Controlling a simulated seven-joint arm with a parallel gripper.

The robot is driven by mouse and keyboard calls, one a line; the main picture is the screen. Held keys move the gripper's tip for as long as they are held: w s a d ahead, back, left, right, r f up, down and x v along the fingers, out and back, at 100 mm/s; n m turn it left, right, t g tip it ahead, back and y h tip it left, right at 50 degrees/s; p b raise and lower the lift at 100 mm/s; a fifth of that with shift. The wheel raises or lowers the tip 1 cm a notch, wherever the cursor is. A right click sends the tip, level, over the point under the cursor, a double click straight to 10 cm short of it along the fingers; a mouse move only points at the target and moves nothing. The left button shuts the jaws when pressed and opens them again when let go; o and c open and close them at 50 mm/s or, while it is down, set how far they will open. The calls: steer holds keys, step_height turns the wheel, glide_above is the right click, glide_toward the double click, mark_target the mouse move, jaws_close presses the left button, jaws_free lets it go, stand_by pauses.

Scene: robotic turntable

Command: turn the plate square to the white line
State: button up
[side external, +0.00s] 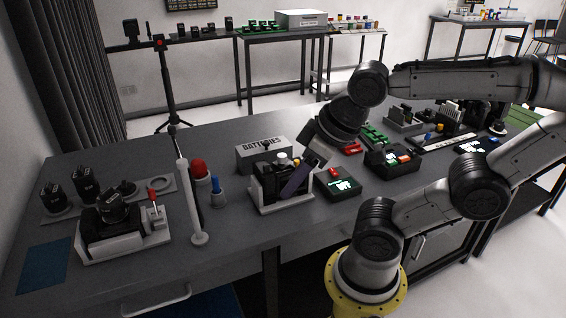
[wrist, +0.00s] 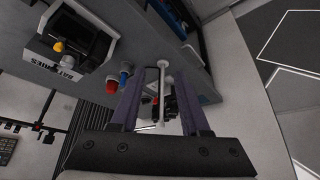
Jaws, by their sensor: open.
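My gripper (side external: 300,180) is tilted down over the bench beside the black device in a white cradle (side external: 262,200); whether it touches the device is unclear. In the wrist view my gripper (wrist: 160,78) has its two dark purple fingers apart, with nothing held between them. A flat grey plate (side external: 163,186) with a round black part lies at the back left of the bench. I cannot tell whether it is the task's plate. No white line on the bench is clear. White lines (wrist: 290,66) show on the floor in the wrist view.
A white post (side external: 190,205) stands left of the cradle, with red (side external: 199,169) and blue (side external: 216,190) knobs beside it. A black device on a white base (side external: 112,232) stands at front left. A batteries box (side external: 262,151) sits behind the cradle. Trays and parts crowd the right.

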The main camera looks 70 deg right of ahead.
steer(key=w+d+r+n+g+h, duration=0.2)
steer(key=w+d+r+n+g, duration=0.3)
steer(key=d+r, duration=0.25)
steer(key=m+g, duration=0.2)
steer(key=g, duration=0.3)
glide_above(296, 161)
steer(key=w+a, duration=0.1)
steer(key=w, duration=0.5)
step_height(296, 161, down, 3)
steer(key=shift+y, duration=0.4)
steer(key=x, duration=1.3)
steer(key=shift+s+a+f, duration=0.1)
steer(key=shift+a+f, duration=0.05)
steer(key=shift+f, duration=0.2)
jaws_close()
